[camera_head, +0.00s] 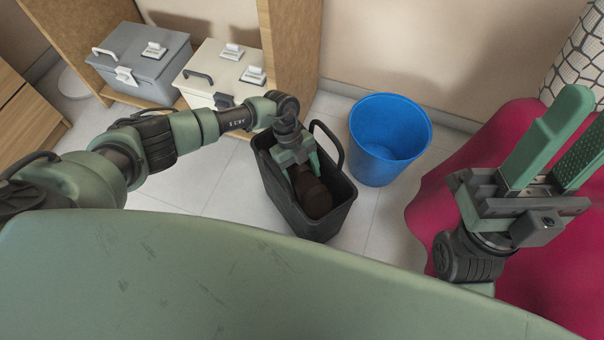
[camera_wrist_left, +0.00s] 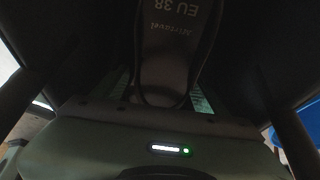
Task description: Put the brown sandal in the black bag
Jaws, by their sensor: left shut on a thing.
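The black bag (camera_head: 309,223) stands open on the tiled floor in the middle of the head view, with a raised handle. My left gripper (camera_head: 306,172) reaches down into its opening from above. It is shut on the brown sandal (camera_head: 314,197), which is inside the bag's walls. The left wrist view shows the sandal's insole (camera_wrist_left: 178,40) close up, with printed lettering, between dark bag walls. Whether the sandal touches the bag's bottom cannot be seen. My right gripper (camera_head: 566,150) is at the right, with its two green fingers apart and nothing between them.
A blue bin (camera_head: 384,168) stands just right of the bag. A crimson surface (camera_head: 440,185) lies under my right gripper. Tiled floor is free left of the bag.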

